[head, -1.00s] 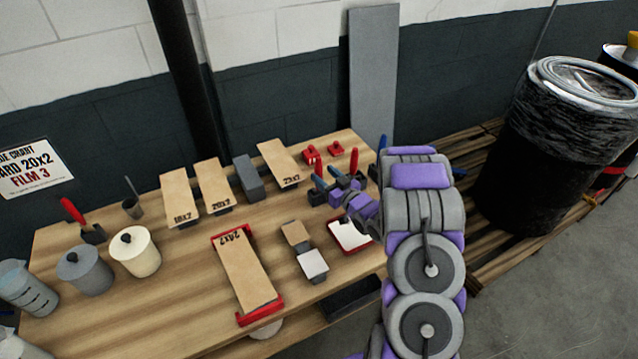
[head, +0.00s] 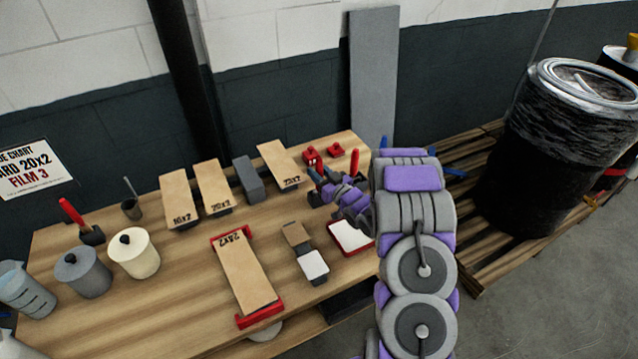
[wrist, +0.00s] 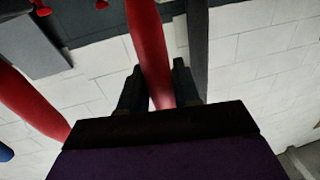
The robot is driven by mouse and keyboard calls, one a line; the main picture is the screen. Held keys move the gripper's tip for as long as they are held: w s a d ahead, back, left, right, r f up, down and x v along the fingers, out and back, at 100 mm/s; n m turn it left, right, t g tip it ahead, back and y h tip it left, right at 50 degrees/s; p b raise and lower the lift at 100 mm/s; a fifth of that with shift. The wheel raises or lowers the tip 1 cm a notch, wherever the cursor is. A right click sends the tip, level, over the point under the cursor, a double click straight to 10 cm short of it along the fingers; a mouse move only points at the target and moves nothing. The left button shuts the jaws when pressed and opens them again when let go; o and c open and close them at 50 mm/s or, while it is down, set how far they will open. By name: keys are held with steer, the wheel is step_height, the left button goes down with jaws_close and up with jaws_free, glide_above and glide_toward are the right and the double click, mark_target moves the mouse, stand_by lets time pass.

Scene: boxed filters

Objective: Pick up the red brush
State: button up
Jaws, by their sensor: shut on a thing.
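A red handle (wrist: 148,45), which looks like the red brush, runs up between the two dark fingers of my gripper (wrist: 157,82) in the wrist view. My gripper is shut on it. In the head view my gripper (head: 324,190) is over the back right of the table, and my arm covers part of that area. A second red handle (wrist: 30,102) slants at the left of the wrist view. A red handle (head: 354,163) stands just right of my gripper in the head view. The lower end of the held brush is hidden.
Another red-handled tool (head: 72,211) stands in a dark holder at the table's left. A white-filled red tray (head: 374,243) lies beside my arm. Labelled boards, a grey block (head: 248,178) and small red blocks (head: 335,149) are close by. A wrapped drum (head: 560,150) stands at right.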

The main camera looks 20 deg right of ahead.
mark_target(319, 158)
steer(key=shift+c, duration=0.7)
steer(key=shift+r, duration=0.1)
step_height(319, 158, up, 10)
steer(key=shift+f+p, duration=0.1)
steer(key=shift+p, duration=0.95)
stand_by(0.6)
